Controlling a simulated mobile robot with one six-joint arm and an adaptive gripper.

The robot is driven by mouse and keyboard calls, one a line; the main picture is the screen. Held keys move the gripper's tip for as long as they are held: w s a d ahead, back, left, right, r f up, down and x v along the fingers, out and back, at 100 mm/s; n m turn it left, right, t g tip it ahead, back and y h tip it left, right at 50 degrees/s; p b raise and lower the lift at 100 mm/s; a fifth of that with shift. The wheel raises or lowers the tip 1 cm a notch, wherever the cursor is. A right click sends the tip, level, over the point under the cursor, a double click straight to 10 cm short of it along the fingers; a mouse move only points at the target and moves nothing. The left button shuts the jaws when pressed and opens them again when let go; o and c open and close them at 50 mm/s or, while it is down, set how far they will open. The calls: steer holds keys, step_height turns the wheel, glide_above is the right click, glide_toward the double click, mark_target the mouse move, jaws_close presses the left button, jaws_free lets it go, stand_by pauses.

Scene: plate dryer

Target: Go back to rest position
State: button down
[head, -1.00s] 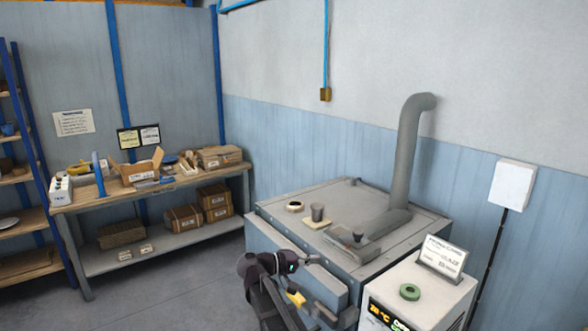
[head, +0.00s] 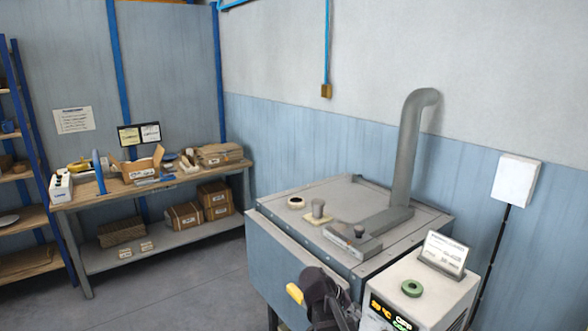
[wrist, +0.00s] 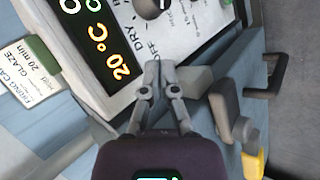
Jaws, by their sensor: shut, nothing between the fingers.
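My gripper (wrist: 157,75) is shut with nothing between its fingers, in the middle of the wrist view. It is in front of the control panel (wrist: 118,40), which shows an orange 20 °C display and a knob. In the head view my dark arm is at the bottom, in front of the dryer's right front; the fingers cannot be made out there. The large grey-blue plate dryer (head: 290,262) stands at centre right, with a yellow-tipped handle (head: 295,293) at its front, partly behind my arm. The yellow tip also shows in the wrist view (wrist: 253,165).
A workbench (head: 150,188) with boxes stands at the back left. The floor (head: 180,290) at front left is clear.

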steer(key=s+f+m+g+y+b, duration=0.1)
steer(key=s+f+y, duration=0.5)
steer(key=s+y, duration=0.2)
steer(key=shift+s+m, duration=0.3)
steer(key=shift+s, duration=0.9)
